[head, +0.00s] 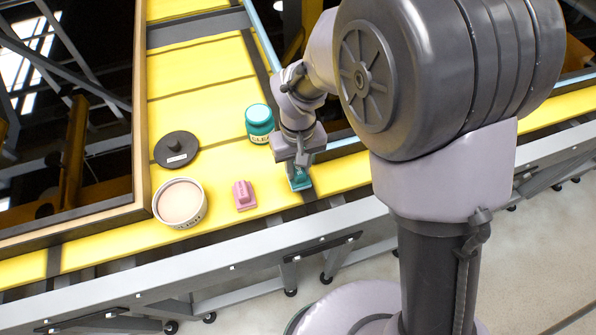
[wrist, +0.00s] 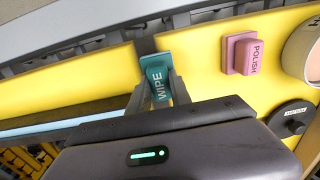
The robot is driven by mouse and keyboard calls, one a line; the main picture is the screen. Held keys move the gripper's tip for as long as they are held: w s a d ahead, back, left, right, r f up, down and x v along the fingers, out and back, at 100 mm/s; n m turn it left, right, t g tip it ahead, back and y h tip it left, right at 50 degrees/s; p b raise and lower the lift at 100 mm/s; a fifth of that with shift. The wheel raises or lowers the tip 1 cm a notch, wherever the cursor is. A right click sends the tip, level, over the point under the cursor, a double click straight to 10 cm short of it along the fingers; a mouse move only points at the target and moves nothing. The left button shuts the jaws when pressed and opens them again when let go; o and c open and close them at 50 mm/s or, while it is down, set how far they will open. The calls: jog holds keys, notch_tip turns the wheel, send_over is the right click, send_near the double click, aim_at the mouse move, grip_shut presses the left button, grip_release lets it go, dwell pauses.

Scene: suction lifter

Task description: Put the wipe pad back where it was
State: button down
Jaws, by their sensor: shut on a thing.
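The teal wipe pad (head: 300,182) is at the near edge of the yellow surface in the head view, partly hidden by my gripper (head: 302,166). In the wrist view the wipe pad (wrist: 157,80) shows its "WIPE" label between the two fingers of my gripper (wrist: 158,92). The fingers are shut on it. The pad is at or just above the yellow surface; I cannot tell whether it touches.
A pink polish pad (head: 244,195) lies to the left. A tub of pale paste (head: 180,202), a dark round lid (head: 177,149) and a teal jar (head: 259,123) stand on the yellow surface (head: 200,95). A wooden-edged frame (head: 141,100) borders the left.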

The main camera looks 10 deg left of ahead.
jog(key=shift+f, duration=0.9)
jog(key=shift+f, duration=0.1)
